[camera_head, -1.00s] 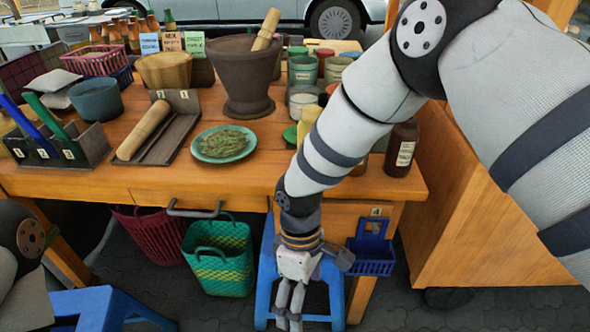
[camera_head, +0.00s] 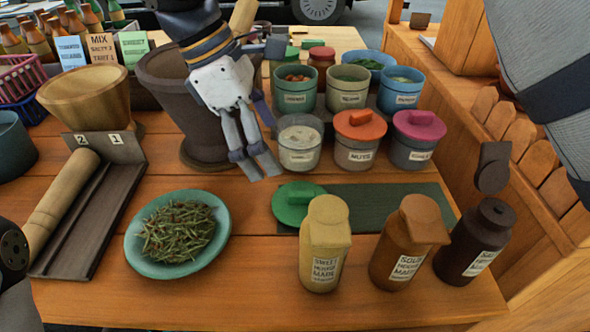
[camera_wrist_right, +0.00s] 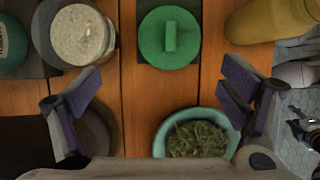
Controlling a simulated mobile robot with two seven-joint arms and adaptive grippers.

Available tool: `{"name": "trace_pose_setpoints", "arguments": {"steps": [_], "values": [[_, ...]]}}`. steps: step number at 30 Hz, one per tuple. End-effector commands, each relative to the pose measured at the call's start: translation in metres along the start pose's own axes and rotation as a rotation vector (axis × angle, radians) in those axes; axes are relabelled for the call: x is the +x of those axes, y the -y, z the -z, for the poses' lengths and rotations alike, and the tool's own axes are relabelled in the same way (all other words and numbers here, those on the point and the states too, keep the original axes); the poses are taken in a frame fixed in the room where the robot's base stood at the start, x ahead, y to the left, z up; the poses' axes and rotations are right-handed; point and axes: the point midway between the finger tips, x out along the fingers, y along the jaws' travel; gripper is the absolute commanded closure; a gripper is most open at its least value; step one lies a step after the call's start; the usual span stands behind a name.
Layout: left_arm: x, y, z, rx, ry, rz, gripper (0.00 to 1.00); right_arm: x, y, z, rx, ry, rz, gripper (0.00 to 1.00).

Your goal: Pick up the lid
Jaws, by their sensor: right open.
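A round green lid (camera_head: 298,200) with a raised handle lies on the table, partly on a dark green mat. It also shows in the right wrist view (camera_wrist_right: 168,38), between and beyond the fingers. My right gripper (camera_head: 258,174) is open and empty, above the table, left of the lid and apart from it. In the wrist view my right gripper (camera_wrist_right: 162,80) has its fingers spread wide. An open jar with pale contents (camera_head: 299,150) stands behind the lid. My left gripper is out of view.
A teal plate of herbs (camera_head: 140,250) lies front left of the lid. Bottles, the nearest yellow (camera_head: 324,245), stand front right. Jars with orange (camera_head: 360,124) and pink lids (camera_head: 419,125) stand behind. A dark mortar (camera_head: 200,130) stands by my right gripper.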

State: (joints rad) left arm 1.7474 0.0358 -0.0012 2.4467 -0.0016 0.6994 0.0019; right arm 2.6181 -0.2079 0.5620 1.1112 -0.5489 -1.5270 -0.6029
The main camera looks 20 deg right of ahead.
Motion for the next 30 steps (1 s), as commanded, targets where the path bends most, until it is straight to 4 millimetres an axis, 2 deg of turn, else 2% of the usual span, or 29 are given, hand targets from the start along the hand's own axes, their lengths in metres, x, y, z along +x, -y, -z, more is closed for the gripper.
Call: {"name": "trace_pose_setpoints", "arguments": {"steps": [6,11,18,21,26,30], "values": [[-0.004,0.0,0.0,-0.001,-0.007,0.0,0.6,0.047,0.002,-0.002,-0.001,0.001,0.005,0.09],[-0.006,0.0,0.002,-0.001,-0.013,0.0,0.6,0.068,0.002,-0.002,0.0,0.001,0.003,0.09],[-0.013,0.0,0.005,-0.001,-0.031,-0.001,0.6,0.11,0.005,-0.009,0.0,0.001,0.002,0.09],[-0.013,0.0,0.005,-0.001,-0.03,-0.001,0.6,0.117,0.004,-0.009,0.0,0.0,0.001,0.09],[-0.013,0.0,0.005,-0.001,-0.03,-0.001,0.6,0.118,0.004,-0.008,0.001,0.0,0.001,0.09],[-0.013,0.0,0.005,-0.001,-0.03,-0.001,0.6,0.117,0.004,-0.008,0.001,0.0,0.001,0.35]]}}
